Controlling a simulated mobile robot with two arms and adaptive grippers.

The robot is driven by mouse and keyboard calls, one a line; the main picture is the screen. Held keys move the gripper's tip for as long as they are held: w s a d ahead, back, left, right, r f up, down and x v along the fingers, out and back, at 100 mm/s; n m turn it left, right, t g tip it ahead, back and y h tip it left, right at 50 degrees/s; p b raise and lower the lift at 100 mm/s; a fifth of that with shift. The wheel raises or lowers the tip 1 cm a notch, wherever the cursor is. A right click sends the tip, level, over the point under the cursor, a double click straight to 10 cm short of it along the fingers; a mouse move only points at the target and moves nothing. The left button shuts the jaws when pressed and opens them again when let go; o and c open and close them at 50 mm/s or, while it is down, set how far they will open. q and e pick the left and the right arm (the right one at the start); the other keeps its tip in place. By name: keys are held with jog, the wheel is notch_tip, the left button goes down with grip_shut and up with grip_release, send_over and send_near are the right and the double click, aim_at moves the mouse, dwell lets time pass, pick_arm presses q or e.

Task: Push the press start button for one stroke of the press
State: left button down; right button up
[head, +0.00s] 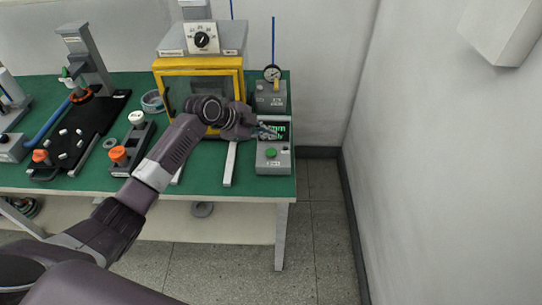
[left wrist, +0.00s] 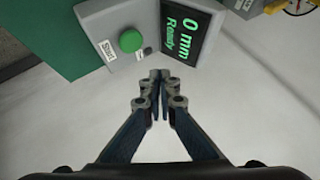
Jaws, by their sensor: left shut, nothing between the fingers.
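The press start button is a round green button (head: 271,153) on a grey control box (head: 272,167) at the right front of the table. In the left wrist view the green button (left wrist: 131,41) sits beside a "Start" label, and the display (left wrist: 182,38) reads "0 mm Ready". My left gripper (head: 268,133) is shut and empty, behind the button in the head view and partly over the display. In the left wrist view its closed fingertips (left wrist: 159,75) are just below the box edge, apart from the button. The press (head: 200,64) has a yellow-framed front, partly hidden by my arm. My right gripper is out of view.
A grey box with a gauge (head: 272,73) stands behind the display. A black board (head: 75,135) with small parts and orange-topped fixtures stand at the left. A wall is right of the green table (head: 210,183), with open floor between.

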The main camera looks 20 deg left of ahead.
aim_at(269, 153)
pick_arm(q)
notch_tip(269, 153, down, 4)
jog(key=shift+f+b, duration=0.25)
jog(key=shift+b, duration=1)
jog(key=shift+f, duration=0.1)
jog(key=shift+f, duration=0.25)
dwell(0.4)
